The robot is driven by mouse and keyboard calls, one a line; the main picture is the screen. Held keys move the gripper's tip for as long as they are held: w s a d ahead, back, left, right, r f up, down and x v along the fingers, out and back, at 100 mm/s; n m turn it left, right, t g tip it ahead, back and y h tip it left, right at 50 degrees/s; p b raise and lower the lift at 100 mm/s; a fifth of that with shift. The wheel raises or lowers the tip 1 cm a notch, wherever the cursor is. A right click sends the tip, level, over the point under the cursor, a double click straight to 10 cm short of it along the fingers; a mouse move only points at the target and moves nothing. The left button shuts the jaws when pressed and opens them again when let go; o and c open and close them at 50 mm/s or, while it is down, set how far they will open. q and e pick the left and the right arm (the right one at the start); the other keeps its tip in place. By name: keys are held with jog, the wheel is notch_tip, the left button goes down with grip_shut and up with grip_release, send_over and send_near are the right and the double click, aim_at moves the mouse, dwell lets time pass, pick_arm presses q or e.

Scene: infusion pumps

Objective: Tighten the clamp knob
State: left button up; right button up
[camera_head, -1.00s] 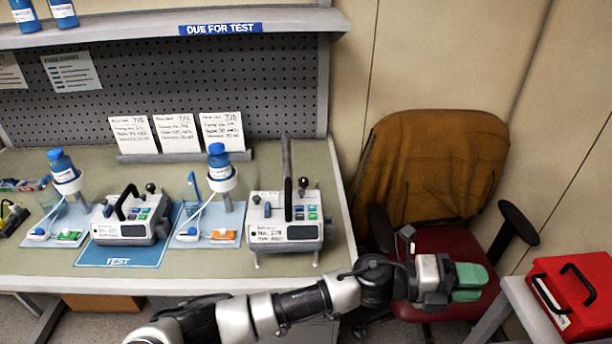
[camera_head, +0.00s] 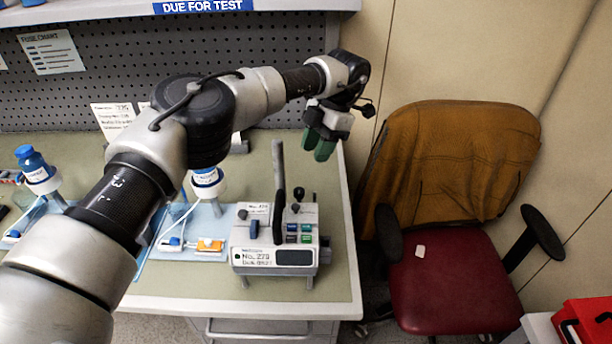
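A white infusion pump (camera_head: 274,240) labelled "No. 279" stands at the right end of the bench. A small round black knob (camera_head: 298,194) stands on its top right; I cannot tell for sure whether this is the clamp knob. A grey upright bar (camera_head: 278,165) and a black handle (camera_head: 279,216) rise beside it. My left gripper (camera_head: 317,146), with green fingertips, points down above and behind the pump, apart from the knob. The gap between its fingers is too unclear to judge. My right gripper is not in view.
My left arm crosses the bench and hides its left-middle part. A blue-capped bottle (camera_head: 32,163) stands at left; a drip stand (camera_head: 208,182) is beside the pump. A brown-and-red chair (camera_head: 445,285) stands right of the bench edge, with a red case (camera_head: 588,322) at lower right.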

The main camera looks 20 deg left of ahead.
aim_at(300, 189)
pick_arm(q)
jog(key=p+x, duration=0.1)
jog(key=x, duration=0.1)
jog(key=p+x, duration=0.1)
jog(key=x, duration=0.2)
jog(key=p+x, duration=0.1)
jog(key=x, duration=0.1)
jog(key=shift+s+f, duration=0.2)
jog(key=shift+s, duration=0.2)
jog(key=shift+x, duration=1)
jog(key=shift+f, duration=0.15)
jog(key=shift+c, duration=1.1)
jog(key=c, duration=0.4)
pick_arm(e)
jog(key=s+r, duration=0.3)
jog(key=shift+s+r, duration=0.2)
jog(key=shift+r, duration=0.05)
